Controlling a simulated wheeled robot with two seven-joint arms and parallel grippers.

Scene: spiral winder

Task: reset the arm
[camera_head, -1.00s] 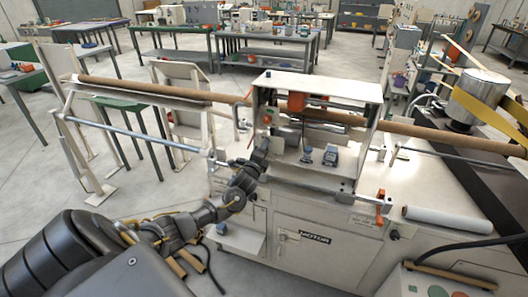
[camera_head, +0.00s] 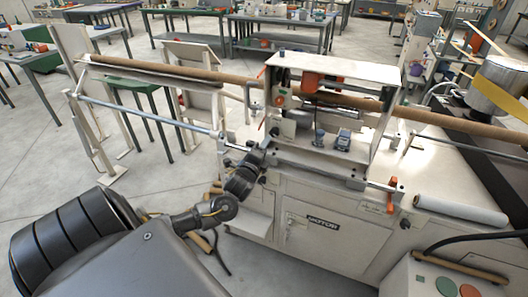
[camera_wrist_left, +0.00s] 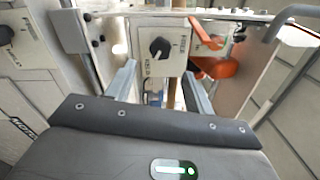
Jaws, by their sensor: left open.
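My left arm comes in from the lower left of the head view. Its gripper (camera_head: 270,150) is at the front left of the winder's white open-fronted housing (camera_head: 335,68), its fingers small and partly hidden there. In the left wrist view the two fingers of this gripper (camera_wrist_left: 161,84) are spread apart with nothing held between them. Beyond them is a pale control panel with a black knob (camera_wrist_left: 160,48). I cannot tell whether the fingers touch anything. An orange part (camera_wrist_left: 215,66) is right of the knob. My right gripper is not in view.
A long brown tube (camera_head: 190,75) runs through the housing, above a steel rod (camera_head: 150,117) on the left. A white roll (camera_head: 460,213) lies on the winder's top at right. An orange-handled lever (camera_head: 391,196) is at the front edge.

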